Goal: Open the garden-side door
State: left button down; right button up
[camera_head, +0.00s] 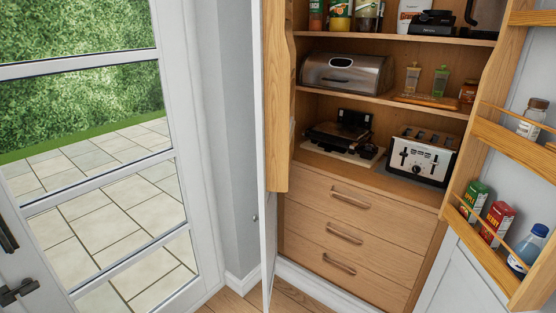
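The garden-side door (170,120) is a white framed door with large glass panes at the left of the head view. Through its glass I see paving slabs, a strip of grass and a green hedge. A dark handle (18,291) sits at the lower left edge of the frame, with another dark fitting (6,236) above it. The door looks shut, though its left part is cut off by the picture edge. Neither of my grippers is in view.
An open wooden pantry (365,210) with shelves and drawers stands at the right. Its left door (277,100) stands swung out toward me, and its right door (470,205) carries racks with bottles and boxes. A little wooden floor (240,303) shows at the bottom.

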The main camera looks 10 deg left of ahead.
aim_at(275, 61)
jog(key=i+z, duration=0.3)
jog(key=i, duration=0.75)
